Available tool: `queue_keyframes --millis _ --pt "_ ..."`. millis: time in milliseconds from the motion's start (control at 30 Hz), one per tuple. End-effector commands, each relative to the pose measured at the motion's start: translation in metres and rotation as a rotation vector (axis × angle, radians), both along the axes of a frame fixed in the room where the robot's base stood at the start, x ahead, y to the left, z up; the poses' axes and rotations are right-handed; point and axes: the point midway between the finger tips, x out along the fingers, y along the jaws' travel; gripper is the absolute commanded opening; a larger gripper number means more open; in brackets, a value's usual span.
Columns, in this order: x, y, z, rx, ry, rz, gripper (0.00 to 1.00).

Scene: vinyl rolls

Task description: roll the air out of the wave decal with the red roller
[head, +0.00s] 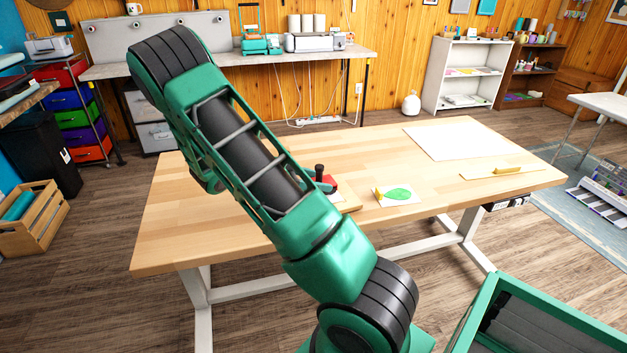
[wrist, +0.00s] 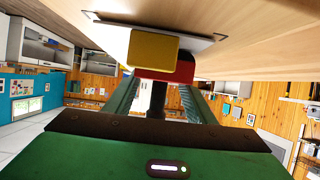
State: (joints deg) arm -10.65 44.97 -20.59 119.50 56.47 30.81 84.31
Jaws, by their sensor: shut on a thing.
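In the wrist view, my gripper (wrist: 158,98) has its two green fingers on either side of a black handle, which leads to the red body of the red roller (wrist: 165,76). A yellow block (wrist: 153,52) overlaps the red body in that view. In the head view, the red roller (head: 329,183) shows with a black knob just right of my arm, which hides my gripper. A green decal (head: 398,193) lies on a small white card right of it, with a yellow piece (head: 379,193) at the card's left edge. I cannot tell whether this green shape is the wave decal.
The wooden table (head: 230,230) is mostly clear. A large white sheet (head: 455,140) lies at its back right. A yellow tool (head: 507,170) lies on a pale strip near the right edge. A wooden board (head: 347,199) shows partly beside my arm.

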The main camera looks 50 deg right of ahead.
Motion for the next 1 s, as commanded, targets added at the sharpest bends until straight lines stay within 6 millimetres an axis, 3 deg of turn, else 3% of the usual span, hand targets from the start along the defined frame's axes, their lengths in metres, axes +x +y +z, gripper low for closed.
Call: queue_keyframes --millis 1000 --pt "-0.039 0.02 0.0 0.002 0.002 -0.001 0.1"
